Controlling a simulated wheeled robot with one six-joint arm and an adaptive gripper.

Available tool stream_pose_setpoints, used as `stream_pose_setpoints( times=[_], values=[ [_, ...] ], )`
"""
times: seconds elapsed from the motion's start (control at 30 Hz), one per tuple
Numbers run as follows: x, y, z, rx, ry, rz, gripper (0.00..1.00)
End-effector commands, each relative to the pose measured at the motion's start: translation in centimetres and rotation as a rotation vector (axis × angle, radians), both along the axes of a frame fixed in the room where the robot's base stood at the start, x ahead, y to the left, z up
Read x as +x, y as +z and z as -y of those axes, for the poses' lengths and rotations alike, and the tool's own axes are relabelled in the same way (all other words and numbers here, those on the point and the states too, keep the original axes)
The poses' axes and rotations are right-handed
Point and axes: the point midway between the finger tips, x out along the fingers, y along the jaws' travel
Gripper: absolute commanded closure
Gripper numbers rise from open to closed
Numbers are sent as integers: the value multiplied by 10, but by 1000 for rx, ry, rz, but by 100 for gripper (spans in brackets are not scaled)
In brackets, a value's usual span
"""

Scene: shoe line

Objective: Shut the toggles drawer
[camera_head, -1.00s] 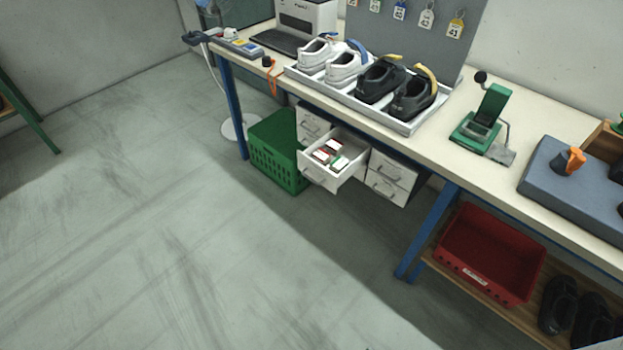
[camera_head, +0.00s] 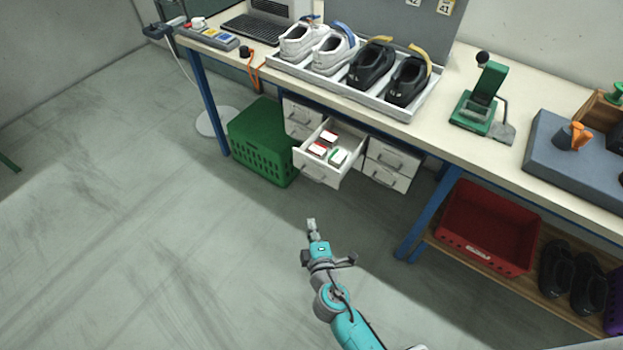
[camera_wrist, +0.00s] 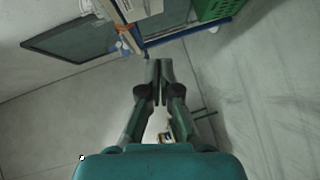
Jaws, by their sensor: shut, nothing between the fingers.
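One white drawer (camera_head: 318,174) under the workbench stands pulled open in the head view. Several small red and white boxes (camera_head: 338,157) lie inside it. I cannot read a label on it, so I cannot tell whether it is the toggles drawer. The other drawers around it, such as the one at right (camera_head: 388,176), are closed. My gripper (camera_head: 311,222) is in front of and below the open drawer, apart from it, over the floor. In the wrist view my gripper (camera_wrist: 159,64) has its fingers together with nothing between them.
A green crate (camera_head: 262,150) stands on the floor left of the drawers. A blue bench leg (camera_head: 428,215) and a red bin (camera_head: 487,232) are to the right. Shoes on a tray (camera_head: 372,100) sit on the bench above. The floor in front is clear.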

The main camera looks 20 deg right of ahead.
Motion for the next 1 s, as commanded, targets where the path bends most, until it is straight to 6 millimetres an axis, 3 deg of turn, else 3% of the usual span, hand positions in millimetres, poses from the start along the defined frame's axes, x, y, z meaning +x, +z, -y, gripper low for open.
stream_pose_setpoints(
  times=[0.1,0.37,0.87,1.0],
  values=[
    [21,8,-4,-51,-7,19,100],
    [41,9,-3,-73,-13,26,100],
    [125,-4,12,-71,-13,27,100],
    [136,-9,28,-71,-15,25,100]
  ],
)
